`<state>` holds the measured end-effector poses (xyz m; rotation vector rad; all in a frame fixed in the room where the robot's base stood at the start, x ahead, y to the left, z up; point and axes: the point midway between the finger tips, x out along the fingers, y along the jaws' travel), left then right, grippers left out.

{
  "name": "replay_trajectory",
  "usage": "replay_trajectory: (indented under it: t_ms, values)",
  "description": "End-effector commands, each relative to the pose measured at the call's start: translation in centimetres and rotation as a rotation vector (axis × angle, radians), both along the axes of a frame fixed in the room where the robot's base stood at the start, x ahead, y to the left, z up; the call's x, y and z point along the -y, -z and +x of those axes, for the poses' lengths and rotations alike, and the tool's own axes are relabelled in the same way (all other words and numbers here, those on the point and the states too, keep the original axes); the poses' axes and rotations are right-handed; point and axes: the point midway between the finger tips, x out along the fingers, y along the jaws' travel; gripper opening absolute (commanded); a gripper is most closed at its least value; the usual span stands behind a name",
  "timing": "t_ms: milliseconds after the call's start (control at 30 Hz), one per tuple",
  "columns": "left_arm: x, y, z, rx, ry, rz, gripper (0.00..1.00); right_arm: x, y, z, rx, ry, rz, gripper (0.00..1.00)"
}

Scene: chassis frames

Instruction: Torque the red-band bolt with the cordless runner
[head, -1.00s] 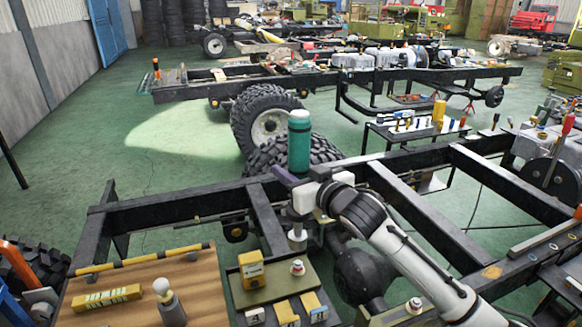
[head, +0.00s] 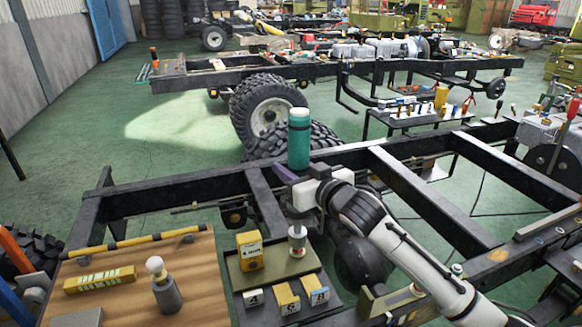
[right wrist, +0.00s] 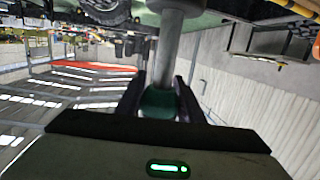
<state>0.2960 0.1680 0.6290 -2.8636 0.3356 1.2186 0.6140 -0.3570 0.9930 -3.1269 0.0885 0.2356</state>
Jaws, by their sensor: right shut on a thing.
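My right gripper (head: 306,188) is shut around a teal upright cylinder, which looks like the cordless runner (head: 299,140); its body stands above the jaws. A grey nose points down below the jaws. In the right wrist view the grey shaft (right wrist: 170,45) and teal part (right wrist: 158,103) sit between the dark fingers. A small pale bolt-like piece with a red band (head: 297,243) stands directly below the nose, at the green tray's right part. I cannot tell whether nose and piece touch. My left gripper is out of view.
A wooden board (head: 200,265) at left carries a yellow block (head: 100,279) and a white-topped grey cylinder (head: 165,286). Black chassis rails (head: 420,190) run around my right arm.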

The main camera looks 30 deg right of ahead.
Motion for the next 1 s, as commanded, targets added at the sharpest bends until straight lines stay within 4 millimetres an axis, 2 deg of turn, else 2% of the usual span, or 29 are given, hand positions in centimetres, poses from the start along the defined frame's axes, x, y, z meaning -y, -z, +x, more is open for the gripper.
replay_trajectory:
  t_ms: [33, 1000]
  values:
    - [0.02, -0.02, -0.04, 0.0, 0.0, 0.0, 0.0, -0.01, -0.48, 0.03, 0.01, -0.001, -0.001, 0.0]
    - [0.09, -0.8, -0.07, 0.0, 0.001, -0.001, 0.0, -0.06, -0.61, -0.26, 0.011, -0.001, -0.001, 0.0]
